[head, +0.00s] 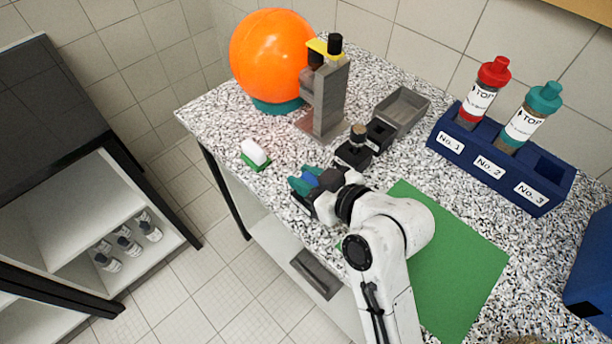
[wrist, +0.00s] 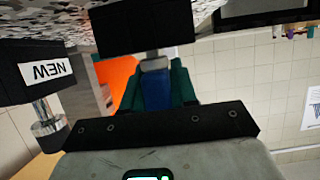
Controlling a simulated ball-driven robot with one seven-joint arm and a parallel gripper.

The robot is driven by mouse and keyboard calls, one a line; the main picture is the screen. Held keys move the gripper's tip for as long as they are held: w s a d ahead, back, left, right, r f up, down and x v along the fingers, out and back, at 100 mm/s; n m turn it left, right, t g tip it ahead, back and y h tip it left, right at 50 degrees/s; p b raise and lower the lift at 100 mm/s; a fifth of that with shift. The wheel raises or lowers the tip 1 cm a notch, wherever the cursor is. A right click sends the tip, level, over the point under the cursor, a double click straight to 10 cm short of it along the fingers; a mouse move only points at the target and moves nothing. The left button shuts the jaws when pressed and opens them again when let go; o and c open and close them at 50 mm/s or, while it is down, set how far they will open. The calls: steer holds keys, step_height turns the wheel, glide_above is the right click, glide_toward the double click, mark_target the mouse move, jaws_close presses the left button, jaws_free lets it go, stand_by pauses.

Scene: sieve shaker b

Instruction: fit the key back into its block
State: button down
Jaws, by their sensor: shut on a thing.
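A plain black block (wrist: 140,28) shows close by the key in the wrist view. I take it as the key's block, but cannot tell if they touch. In the head view a dark piece (head: 301,204) shows just below the fingertips, perhaps this block, mostly hidden by my gripper.
A black block labelled NEW (wrist: 45,73), with a metal knob, stands beside my gripper. Black holders (head: 352,155), a grey tray (head: 401,109), a microscope-like stand (head: 328,95) and a blue bottle rack (head: 490,165) stand beyond. A white-and-green piece (head: 255,155) lies left; a green mat (head: 450,265) is right.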

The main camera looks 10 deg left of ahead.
steer(key=shift+f, duration=0.15)
steer(key=c, duration=0.8)
jaws_free()
steer(key=b+v, duration=0.1)
steer(key=v, duration=0.9)
steer(key=shift+s+d+r, duration=0.2)
steer(key=shift+d+r, duration=0.05)
steer(key=shift+d, duration=0.05)
